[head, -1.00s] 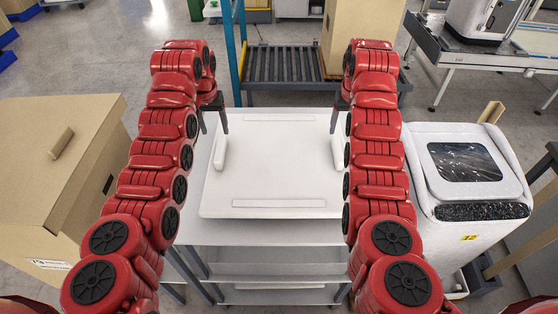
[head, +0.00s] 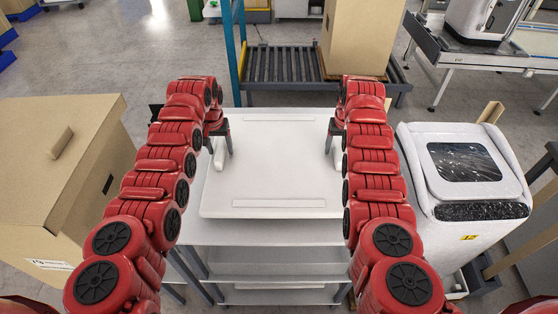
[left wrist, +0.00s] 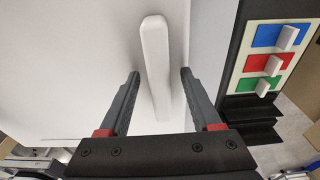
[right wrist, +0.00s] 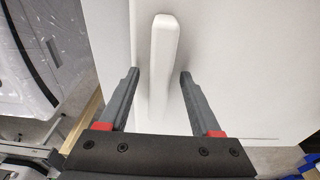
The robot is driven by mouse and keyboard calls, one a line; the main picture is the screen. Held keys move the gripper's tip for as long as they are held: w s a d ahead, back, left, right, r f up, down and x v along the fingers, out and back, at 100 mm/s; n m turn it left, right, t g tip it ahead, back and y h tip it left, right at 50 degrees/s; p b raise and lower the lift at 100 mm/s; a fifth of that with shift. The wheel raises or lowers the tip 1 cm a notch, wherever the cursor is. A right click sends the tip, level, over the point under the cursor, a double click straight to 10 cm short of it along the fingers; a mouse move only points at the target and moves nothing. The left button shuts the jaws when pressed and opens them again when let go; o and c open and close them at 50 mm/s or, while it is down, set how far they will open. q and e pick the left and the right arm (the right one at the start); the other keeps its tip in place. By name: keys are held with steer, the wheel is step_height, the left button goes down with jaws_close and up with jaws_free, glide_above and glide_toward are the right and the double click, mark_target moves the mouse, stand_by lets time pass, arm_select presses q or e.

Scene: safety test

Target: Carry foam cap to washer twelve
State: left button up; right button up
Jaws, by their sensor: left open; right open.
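The foam cap (head: 270,170) is a flat white slab lying on a white-topped cart, with a raised grip bar near each side. My left gripper (head: 220,143) is open at its left bar. In the left wrist view the two fingers (left wrist: 160,95) stand on either side of the white bar (left wrist: 155,60), apart from it. My right gripper (head: 336,143) is open at the right bar. In the right wrist view its fingers (right wrist: 158,95) straddle the white bar (right wrist: 163,55) without closing on it. Washer twelve (head: 465,180), a white top-loader with a yellow 12 label, stands right of the cart.
A large cardboard box (head: 60,180) stands left of the cart (head: 265,233). A roller conveyor (head: 285,68) with a tall carton (head: 352,38) lies behind it. A panel with coloured switches (left wrist: 270,60) shows beside the cap in the left wrist view.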

arm_select(q)
jaws_close()
arm_select(e)
jaws_close()
